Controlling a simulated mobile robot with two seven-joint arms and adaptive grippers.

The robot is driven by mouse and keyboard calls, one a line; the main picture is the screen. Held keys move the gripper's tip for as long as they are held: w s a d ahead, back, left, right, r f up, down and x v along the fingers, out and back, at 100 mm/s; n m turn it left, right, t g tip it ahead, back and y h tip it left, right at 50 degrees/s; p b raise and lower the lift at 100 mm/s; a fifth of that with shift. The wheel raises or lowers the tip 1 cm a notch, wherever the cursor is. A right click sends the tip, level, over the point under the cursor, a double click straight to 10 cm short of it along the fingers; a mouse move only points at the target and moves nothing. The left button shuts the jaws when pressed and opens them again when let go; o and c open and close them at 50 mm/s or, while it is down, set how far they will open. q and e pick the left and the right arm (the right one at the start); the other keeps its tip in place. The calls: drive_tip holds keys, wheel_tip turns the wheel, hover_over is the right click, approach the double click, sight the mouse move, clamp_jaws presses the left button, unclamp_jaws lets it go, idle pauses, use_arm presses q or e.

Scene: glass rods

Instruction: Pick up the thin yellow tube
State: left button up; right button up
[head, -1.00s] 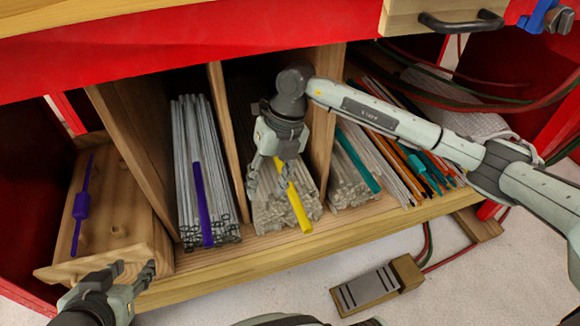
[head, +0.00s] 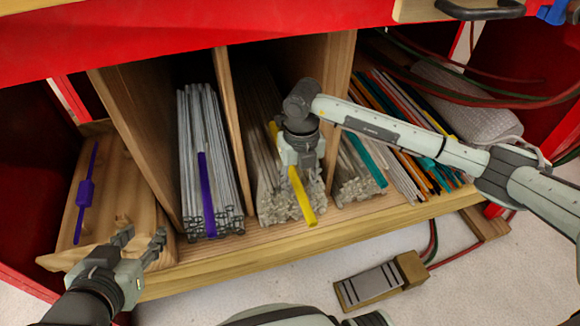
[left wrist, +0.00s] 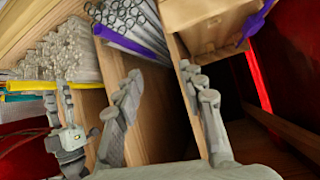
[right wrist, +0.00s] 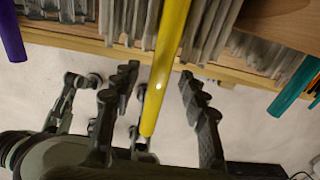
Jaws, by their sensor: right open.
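The thin yellow tube (head: 300,196) lies on a bundle of clear glass rods in the middle compartment, its front end sticking out over the shelf edge. My right gripper (head: 296,176) is directly over it. In the right wrist view the yellow tube (right wrist: 170,70) runs between the two spread fingers of my right gripper (right wrist: 155,90), with a gap on each side. In the left wrist view the tube (left wrist: 30,96) shows at the left. My left gripper (head: 143,238) is open and empty in front of the left wooden tray; it also shows in the left wrist view (left wrist: 165,85).
Wooden dividers (head: 232,130) stand on both sides of the middle compartment. A purple tube (head: 206,190) lies on rods to the left, and a teal tube (head: 368,160) to the right. A pedal (head: 375,288) sits on the floor.

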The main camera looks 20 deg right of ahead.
clamp_jaws()
drive_tip(key=shift+r, duration=0.15)
